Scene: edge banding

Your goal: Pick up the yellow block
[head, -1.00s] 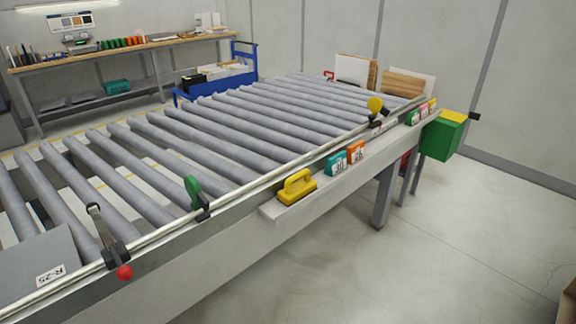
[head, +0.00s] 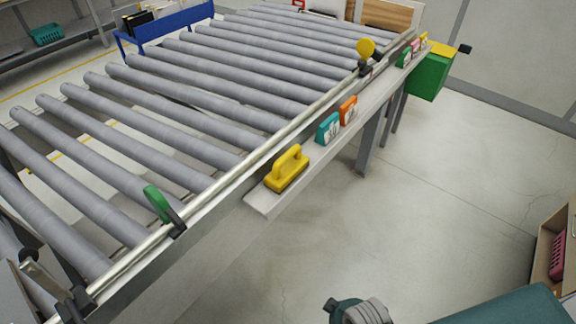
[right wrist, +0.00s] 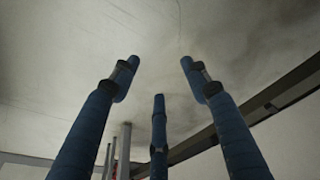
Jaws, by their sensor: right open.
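The yellow block (head: 287,168) has a raised handle on top. It rests on the narrow ledge (head: 262,204) along the near side of the roller conveyor, in the middle of the head view. My right gripper (right wrist: 160,70) shows in the right wrist view with its blue fingers spread and nothing between them. Only pale floor-like surface and a dark beam lie beyond the fingers; the yellow block is not in that view. My left gripper is not in view.
Teal (head: 328,128) and orange (head: 348,109) holders stand farther along the ledge. A green clamp (head: 156,203) and a yellow knob (head: 366,48) stick up from the conveyor's rail. A green box (head: 430,75) hangs at the far end. The floor (head: 400,200) right of the ledge is clear.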

